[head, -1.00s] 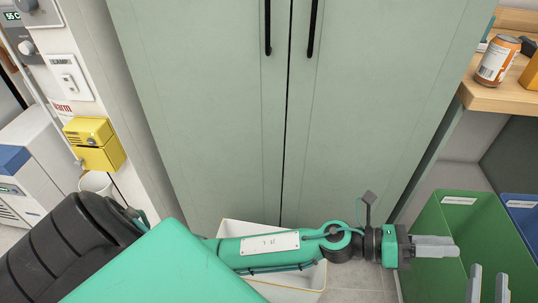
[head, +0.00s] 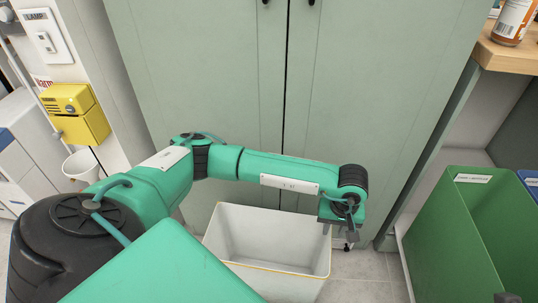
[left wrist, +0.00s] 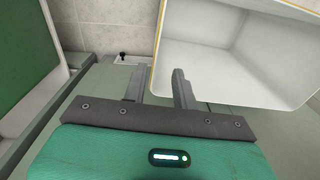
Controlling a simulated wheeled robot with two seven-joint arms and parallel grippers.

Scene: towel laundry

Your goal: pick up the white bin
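The white bin (head: 270,240) stands on the floor in front of the green cabinet, open at the top and empty as far as I see. My left gripper (head: 345,240) points down at the bin's right rim. In the left wrist view its two fingers (left wrist: 159,88) are apart. The bin (left wrist: 225,50) fills the upper right there, with one finger in front of its inside and the other just outside its edge; I cannot tell whether they touch it. Only a dark bit of my right gripper (head: 508,298) shows at the bottom right edge; its fingers are hidden.
A green bin (head: 452,235) and a blue bin (head: 531,182) stand at the right. A wooden shelf (head: 500,58) holds a can (head: 511,20). The tall green cabinet (head: 220,95) closes off the back. A small white bucket (head: 82,167) stands at the left wall.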

